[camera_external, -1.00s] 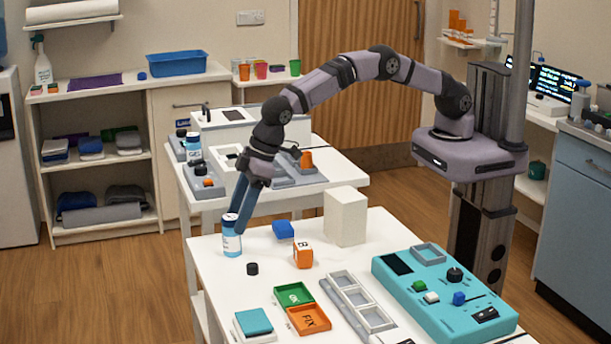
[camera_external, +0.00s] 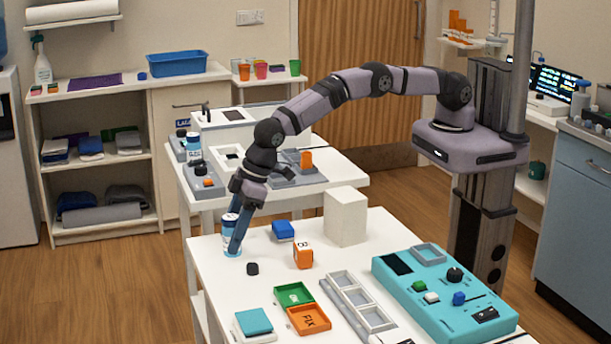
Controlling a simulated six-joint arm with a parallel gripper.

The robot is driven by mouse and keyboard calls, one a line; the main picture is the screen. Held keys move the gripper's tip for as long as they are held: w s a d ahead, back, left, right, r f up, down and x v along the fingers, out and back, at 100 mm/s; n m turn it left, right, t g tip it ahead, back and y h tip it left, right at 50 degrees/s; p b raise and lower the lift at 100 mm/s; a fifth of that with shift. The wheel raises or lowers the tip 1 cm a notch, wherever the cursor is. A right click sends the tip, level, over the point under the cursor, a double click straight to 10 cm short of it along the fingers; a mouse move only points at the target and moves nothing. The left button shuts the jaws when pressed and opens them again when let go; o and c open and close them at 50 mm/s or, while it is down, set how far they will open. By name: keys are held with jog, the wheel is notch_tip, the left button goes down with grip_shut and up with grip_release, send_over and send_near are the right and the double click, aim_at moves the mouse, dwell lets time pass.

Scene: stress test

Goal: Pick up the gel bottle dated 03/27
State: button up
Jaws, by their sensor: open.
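A bottle with a blue body, a white label and a dark cap (camera_external: 228,238) stands upright at the far left corner of the front white table. My gripper (camera_external: 236,243) is open, pointing down at this bottle. One finger passes in front of the bottle's right side; I cannot tell whether it touches. Two similar bottles stand on the back table: one with a GEL label (camera_external: 194,150) and one partly hidden to its left (camera_external: 182,143). No date is readable on any bottle at this size.
Green (camera_external: 293,294) and orange (camera_external: 309,320) trays, a grey tray (camera_external: 358,302) and a teal panel (camera_external: 440,290) fill the front.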

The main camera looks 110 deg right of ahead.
jog(key=c, duration=1.2)
jog(key=shift+r, duration=0.1)
notch_tip(320, 180, up, 8)
jog(key=shift+r+b, duration=0.25)
jog(key=shift+b, duration=1)
jog(key=shift+r, duration=0.7)
